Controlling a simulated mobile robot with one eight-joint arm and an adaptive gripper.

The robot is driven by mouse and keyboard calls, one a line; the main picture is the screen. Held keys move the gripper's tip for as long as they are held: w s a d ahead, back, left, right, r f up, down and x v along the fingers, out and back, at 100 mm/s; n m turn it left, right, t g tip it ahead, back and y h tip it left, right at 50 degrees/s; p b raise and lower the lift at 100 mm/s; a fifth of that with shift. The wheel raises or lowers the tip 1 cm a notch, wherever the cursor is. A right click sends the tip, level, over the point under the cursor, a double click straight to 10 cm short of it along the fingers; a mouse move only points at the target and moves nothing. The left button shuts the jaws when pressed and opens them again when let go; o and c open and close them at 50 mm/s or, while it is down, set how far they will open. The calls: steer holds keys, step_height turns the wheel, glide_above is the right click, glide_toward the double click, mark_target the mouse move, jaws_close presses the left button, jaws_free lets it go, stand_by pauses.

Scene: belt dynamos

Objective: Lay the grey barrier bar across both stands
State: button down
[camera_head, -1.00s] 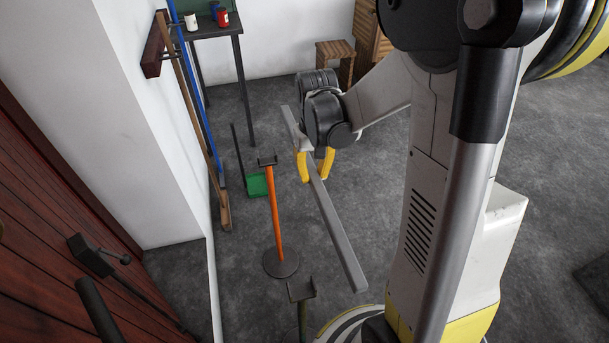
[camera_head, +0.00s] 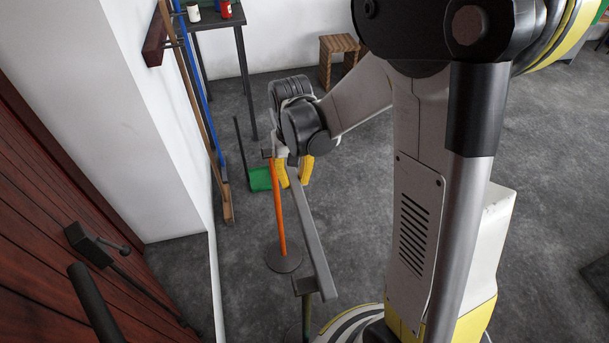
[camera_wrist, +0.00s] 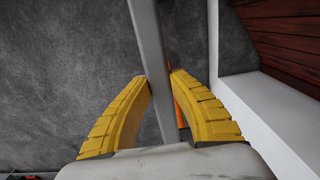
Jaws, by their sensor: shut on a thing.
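The grey barrier bar (camera_head: 312,235) runs from my gripper toward the near stand, and it also shows in the wrist view (camera_wrist: 152,60). My gripper (camera_head: 294,179) is shut on the bar near its far end, with yellow fingers on either side (camera_wrist: 161,82). The orange stand (camera_head: 279,225) stands upright on a round base, its bracket just left of my gripper. The near stand (camera_head: 303,287) has a dark bracket, and the bar's near end passes over or beside its right side. I cannot tell whether the bar touches either bracket. Part of the orange stand shows behind the bar in the wrist view (camera_wrist: 179,112).
A green dustpan (camera_head: 260,179) lies behind the orange stand. A broom and a blue pole (camera_head: 208,100) lean along the white wall (camera_head: 130,110) at left. A dark table (camera_head: 215,20) and a wooden stool (camera_head: 338,52) stand at the back.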

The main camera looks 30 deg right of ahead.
step_height(320, 180, down, 8)
steer(key=a+b, duration=0.2)
steer(key=b, duration=0.4)
steer(key=shift+w+a, duration=0.25)
steer(key=shift+a, duration=0.05)
steer(key=shift+f, duration=0.1)
steer(key=c, duration=1.2)
jaws_free()
step_height(320, 180, up, 12)
